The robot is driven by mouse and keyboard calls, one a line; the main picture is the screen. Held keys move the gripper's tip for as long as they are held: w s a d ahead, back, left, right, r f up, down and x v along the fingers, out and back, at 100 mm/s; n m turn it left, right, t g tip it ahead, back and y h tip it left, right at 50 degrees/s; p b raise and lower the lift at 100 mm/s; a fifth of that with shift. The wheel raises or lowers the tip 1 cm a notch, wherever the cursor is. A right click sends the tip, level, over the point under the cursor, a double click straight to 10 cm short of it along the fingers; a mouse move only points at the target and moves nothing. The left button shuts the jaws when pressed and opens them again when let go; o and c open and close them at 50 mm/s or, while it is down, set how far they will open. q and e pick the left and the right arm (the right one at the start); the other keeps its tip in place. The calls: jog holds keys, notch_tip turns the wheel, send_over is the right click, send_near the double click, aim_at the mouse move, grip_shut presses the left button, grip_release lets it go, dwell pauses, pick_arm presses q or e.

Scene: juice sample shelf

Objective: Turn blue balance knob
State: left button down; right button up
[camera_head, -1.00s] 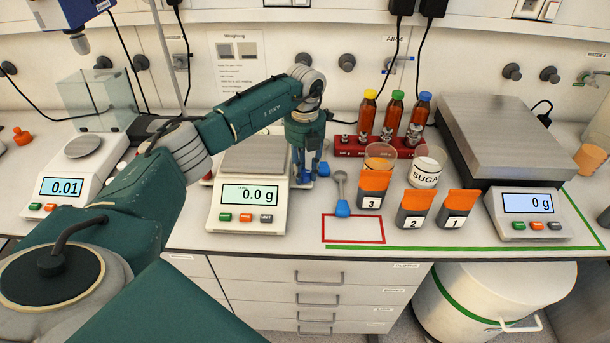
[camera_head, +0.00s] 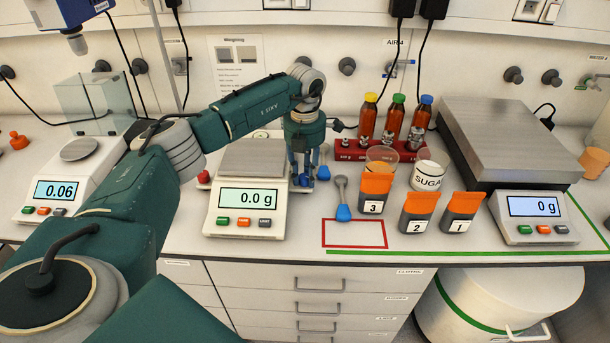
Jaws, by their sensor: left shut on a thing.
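The middle balance (camera_head: 246,198) has a silver pan and a display reading 0.0 g. A red knob (camera_head: 203,177) sits on its left side. The blue knob (camera_head: 304,181) is low at its right side and mostly covered by my gripper. My left gripper (camera_head: 301,174) points down beside the balance's right edge, with its fingers shut around the blue knob. The fingertips are small and partly hidden, so the knob's turn angle cannot be told. My right gripper is out of view.
A second blue-ended tool (camera_head: 323,172) lies right beside my gripper.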

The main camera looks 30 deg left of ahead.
aim_at(304, 177)
pick_arm(q)
jog(key=shift+s, duration=0.1)
jog(key=c, duration=1.4)
grip_release()
jog(key=shift+r, duration=0.15)
jog(key=shift+r, duration=3.9)
jog(key=shift+f, duration=0.1)
